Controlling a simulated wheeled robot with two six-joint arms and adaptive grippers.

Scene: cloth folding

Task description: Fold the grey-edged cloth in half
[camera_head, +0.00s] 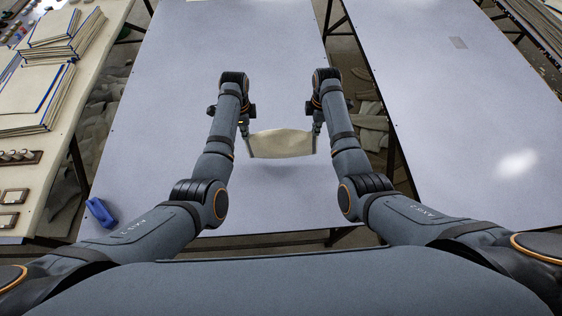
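The cloth (283,145) is pale cream with a darker edge. It hangs between my two grippers above the table, bowed along its top, and a soft shadow lies on the table below it. My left gripper (245,131) is at the cloth's left upper corner and appears shut on it. My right gripper (317,130) is at the right upper corner and appears shut on it too. The fingertips are small and partly hidden by the arms.
The light grey-blue table (200,45) is otherwise mostly clear. A blue object (100,212) lies at its front left. A bench with stacked boards (38,95) stands left. A second grey table (440,90) stands right, across a gap.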

